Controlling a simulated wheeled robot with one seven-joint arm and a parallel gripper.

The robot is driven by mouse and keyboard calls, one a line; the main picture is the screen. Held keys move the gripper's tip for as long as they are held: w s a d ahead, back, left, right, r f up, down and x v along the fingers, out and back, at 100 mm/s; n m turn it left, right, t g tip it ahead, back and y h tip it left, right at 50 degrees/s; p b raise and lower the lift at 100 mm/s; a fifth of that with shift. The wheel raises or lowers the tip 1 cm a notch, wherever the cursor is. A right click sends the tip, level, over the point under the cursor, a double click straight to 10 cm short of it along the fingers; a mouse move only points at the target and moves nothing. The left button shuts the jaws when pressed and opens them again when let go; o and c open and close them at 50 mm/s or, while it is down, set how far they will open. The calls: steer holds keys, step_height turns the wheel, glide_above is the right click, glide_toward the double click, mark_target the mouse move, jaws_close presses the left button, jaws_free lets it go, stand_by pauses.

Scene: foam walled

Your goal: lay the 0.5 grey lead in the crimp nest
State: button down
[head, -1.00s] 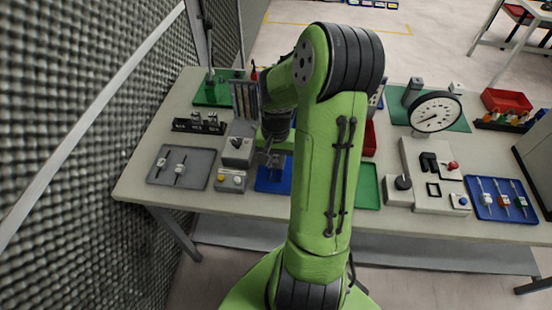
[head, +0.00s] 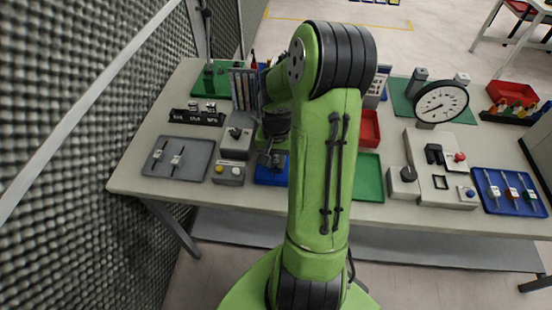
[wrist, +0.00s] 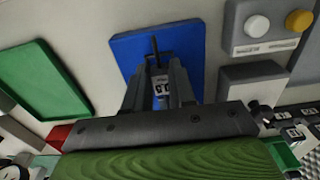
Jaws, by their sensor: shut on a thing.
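My gripper (wrist: 158,90) is shut on a small lead (wrist: 160,84) with a dark pin and a white tag. The tag's print is partly hidden, so I cannot read the size surely. They are over a blue tray (wrist: 128,52); how far above I cannot tell. In the head view my gripper (head: 270,160) is partly behind my arm, over the blue tray (head: 266,178), and the lead cannot be made out. Two leads with white tags (head: 176,161) lie in a grey tray (head: 192,172) at left. I cannot surely identify the crimp nest.
A grey box with a knob (head: 237,140) and a button box (head: 229,174) stand close left of my gripper. A green tray (head: 370,180), a grey station with a red button (head: 440,170), a dial gauge (head: 440,101) and a blue tray of tagged leads (head: 510,193) are at right.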

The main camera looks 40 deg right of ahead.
steer(key=shift+f, duration=0.1)
steer(key=shift+f+b, duration=0.35)
steer(key=shift+b, duration=0.05)
steer(key=shift+f, duration=0.2)
steer(key=c, duration=0.9)
jaws_free()
steer(key=shift+o, duration=0.2)
step_height(320, 180, up, 16)
steer(key=p, duration=0.3)
steer(key=shift+f, duration=0.15)
